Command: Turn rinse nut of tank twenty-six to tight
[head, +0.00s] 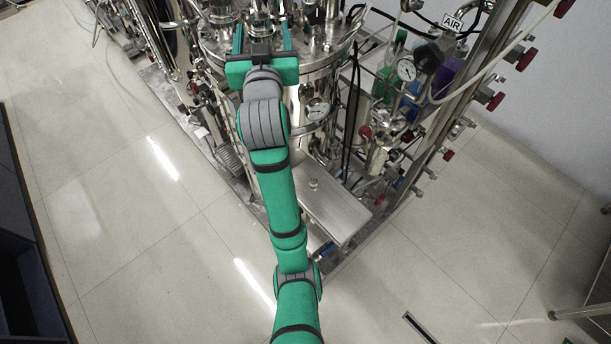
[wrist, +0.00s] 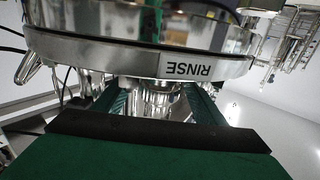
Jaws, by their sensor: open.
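The steel tank (head: 318,75) stands at the top middle of the head view, with fittings on its lid. My gripper (head: 262,30) is at the tank's lid, its two green fingers spread apart and pointing away from me. In the wrist view a steel rim carries an upside-down RINSE label (wrist: 186,67). Below it, a shiny metal fitting (wrist: 163,100) shows between the fingers of my gripper (wrist: 160,108). I cannot tell whether this fitting is the rinse nut or whether the fingers touch it. No tank number is readable.
Pipes, gauges (head: 406,69) and red-knobbed valves (head: 526,59) crowd the right of the tank. A steel box (head: 322,200) sits low in front, beside my arm. The tiled floor (head: 120,200) at left is clear.

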